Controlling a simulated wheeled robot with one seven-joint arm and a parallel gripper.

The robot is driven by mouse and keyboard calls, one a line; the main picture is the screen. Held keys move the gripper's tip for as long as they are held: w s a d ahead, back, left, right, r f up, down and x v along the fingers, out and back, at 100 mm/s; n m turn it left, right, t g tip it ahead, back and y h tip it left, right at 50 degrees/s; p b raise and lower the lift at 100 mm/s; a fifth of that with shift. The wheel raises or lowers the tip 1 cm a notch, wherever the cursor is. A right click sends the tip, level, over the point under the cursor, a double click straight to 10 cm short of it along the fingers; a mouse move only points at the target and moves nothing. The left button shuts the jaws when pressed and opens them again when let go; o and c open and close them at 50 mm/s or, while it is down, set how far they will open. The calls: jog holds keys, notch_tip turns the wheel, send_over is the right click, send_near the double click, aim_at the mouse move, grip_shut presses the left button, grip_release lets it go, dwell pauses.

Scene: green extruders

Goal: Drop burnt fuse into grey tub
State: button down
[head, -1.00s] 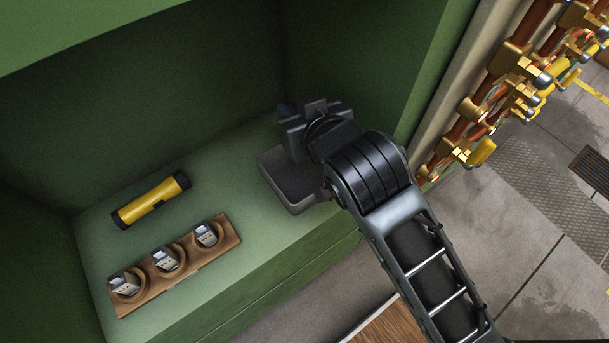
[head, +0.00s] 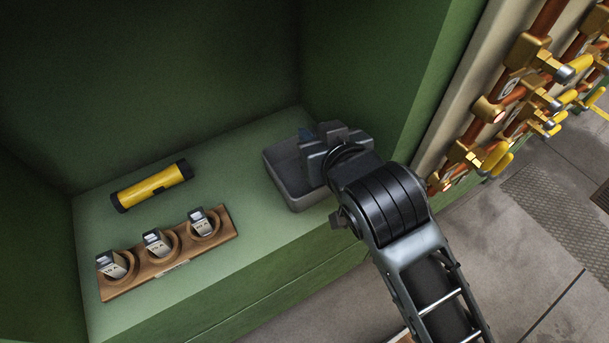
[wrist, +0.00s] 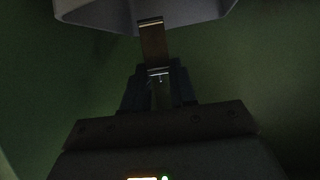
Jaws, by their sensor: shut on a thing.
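The grey tub (head: 313,203) stands on the green shelf, at its right end. It also shows at the top of the wrist view (wrist: 100,12). My gripper (head: 306,138) is over the tub's back right part in the head view. In the wrist view my gripper (wrist: 159,88) is shut on the burnt fuse (wrist: 153,45), a brownish body with shiny metal end caps. The fuse's far end overlaps the tub's near edge in that view. My gripper hides the fuse in the head view.
A yellow torch (head: 150,187) lies at the back left of the shelf. A wooden holder (head: 180,255) with three pale pieces in round cups is in front of it. Pipes with yellow-handled valves (head: 495,158) stand further right.

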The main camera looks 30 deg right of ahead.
jog(key=shift+f+b, duration=0.55)
jog(key=shift+f, duration=0.4)
jog(key=shift+r, duration=0.1)
jog(key=c, duration=0.8)
grip_release()
jog(key=shift+s, duration=0.1)
jog(key=v, duration=0.7)
jog(key=shift+s+a+r, duration=0.1)
jog(key=shift+s, duration=0.15)
